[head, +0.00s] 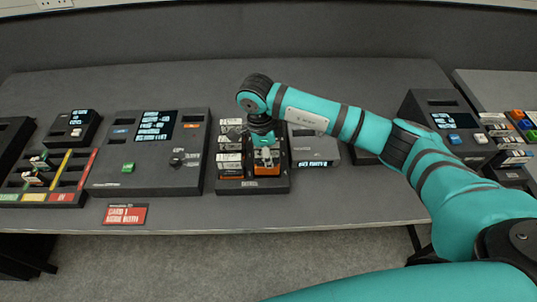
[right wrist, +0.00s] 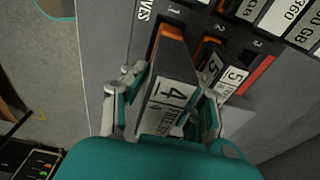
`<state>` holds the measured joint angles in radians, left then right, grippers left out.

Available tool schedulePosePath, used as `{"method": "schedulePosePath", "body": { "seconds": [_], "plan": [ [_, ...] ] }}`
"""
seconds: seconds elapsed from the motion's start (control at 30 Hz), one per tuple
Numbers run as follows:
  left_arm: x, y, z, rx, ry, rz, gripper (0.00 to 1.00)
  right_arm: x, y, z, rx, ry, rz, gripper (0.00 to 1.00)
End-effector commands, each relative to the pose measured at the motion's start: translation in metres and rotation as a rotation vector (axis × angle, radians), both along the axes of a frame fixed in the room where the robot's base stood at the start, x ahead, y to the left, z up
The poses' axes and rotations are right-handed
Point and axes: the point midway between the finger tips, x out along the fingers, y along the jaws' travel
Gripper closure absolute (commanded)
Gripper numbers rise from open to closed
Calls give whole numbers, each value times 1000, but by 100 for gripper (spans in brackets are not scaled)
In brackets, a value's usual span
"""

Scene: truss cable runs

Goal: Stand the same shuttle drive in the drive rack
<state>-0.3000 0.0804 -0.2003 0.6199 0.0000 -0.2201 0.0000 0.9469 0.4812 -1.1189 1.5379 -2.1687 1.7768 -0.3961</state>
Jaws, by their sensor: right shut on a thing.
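My right gripper (head: 265,152) is over the right part of the dark drive rack (head: 250,187) on the table. In the right wrist view it is shut on a dark shuttle drive (right wrist: 170,90) with an orange end and a white label reading 4. The drive's orange end is at the slot marked 1 of the rack (right wrist: 193,20); I cannot tell how deep it sits. A drive labelled 5 (right wrist: 222,72) stands beside it near the mark 2. In the head view the gripper partly covers the held drive. My left gripper is out of view.
Left of the rack is a console (head: 150,150) with a screen and green button, then a coloured tray (head: 70,185). A red sign (head: 125,214) is at the front edge. A grey unit (head: 315,150) stands close right of the rack; another console (head: 445,125) is farther right.

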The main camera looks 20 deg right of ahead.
Motion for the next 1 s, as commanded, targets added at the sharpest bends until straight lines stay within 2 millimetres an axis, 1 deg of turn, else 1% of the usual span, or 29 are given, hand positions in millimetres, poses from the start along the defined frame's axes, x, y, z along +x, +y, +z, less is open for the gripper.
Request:
{"method": "schedulePosePath", "body": {
  "seconds": [0.27, 0.6, 1.0],
  "plan": [
    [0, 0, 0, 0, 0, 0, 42, 0, 0, 1, 1, -1, 0, 100],
    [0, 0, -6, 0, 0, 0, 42, 0, 0, -2, 1, 0, 0, 100],
    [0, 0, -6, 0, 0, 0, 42, 0, 0, -1, 1, 0, 0, 100]
  ]
}}
